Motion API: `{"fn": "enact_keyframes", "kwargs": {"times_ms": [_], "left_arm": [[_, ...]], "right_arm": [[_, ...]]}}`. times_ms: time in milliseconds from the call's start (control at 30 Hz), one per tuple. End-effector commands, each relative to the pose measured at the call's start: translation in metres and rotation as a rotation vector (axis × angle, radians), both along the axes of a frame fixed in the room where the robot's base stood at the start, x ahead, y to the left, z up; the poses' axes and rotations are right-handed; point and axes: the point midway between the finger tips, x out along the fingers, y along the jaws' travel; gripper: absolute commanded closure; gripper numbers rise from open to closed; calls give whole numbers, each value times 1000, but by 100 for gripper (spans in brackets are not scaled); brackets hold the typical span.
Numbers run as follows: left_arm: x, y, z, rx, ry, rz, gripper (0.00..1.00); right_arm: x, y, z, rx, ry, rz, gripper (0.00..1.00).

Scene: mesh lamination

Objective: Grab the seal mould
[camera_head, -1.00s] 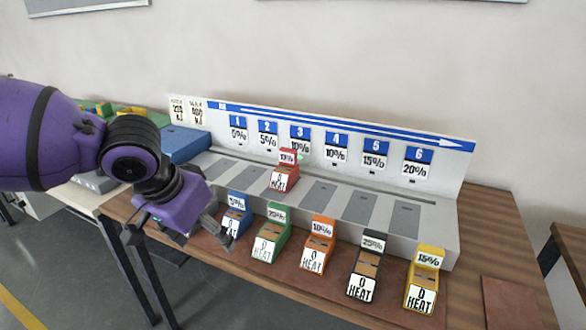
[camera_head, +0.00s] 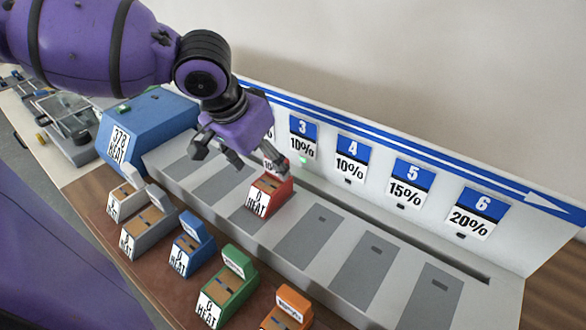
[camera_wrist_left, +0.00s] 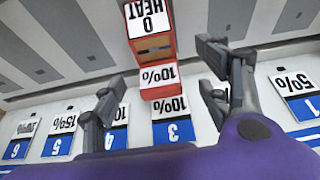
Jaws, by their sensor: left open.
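A red mould (camera_head: 270,194) with a white "0 HEAT" label sits upright on the grey stepped rack (camera_head: 288,218), in front of the "3 10%" sign. Which mould the name seal mould means cannot be read from the labels. My left gripper (camera_head: 222,152) is open and empty, above the rack and just up-left of the red mould. In the left wrist view the red mould (camera_wrist_left: 152,48) shows beyond and between the spread fingers (camera_wrist_left: 160,85), with no visible contact. My right gripper is not in view.
White, grey, blue (camera_head: 192,245), green (camera_head: 228,288) and orange (camera_head: 288,308) moulds stand along the table front. A large blue box (camera_head: 150,125) labelled "378 HEAT" is at the rack's left end. The numbered sign board (camera_head: 395,180) rises behind. Rack slots to the right are empty.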

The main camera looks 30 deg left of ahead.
Motion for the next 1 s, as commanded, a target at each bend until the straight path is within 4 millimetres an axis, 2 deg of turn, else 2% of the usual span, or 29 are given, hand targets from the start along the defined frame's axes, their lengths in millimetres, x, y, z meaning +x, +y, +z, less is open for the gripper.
{"fn": "enact_keyframes", "kwargs": {"times_ms": [200,400,600,900,933,1000], "left_arm": [[7,-2,-24,-3,5,-2,31],[16,-4,-47,-3,4,0,31],[26,-7,-70,-5,2,0,31],[28,-6,-72,1,-1,0,31],[28,-6,-72,0,-1,0,33],[28,-6,-72,0,-1,0,42]], "right_arm": [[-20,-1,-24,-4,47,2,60],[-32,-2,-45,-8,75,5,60],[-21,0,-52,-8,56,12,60],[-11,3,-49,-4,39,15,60],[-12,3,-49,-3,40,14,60],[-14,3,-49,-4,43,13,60]]}}
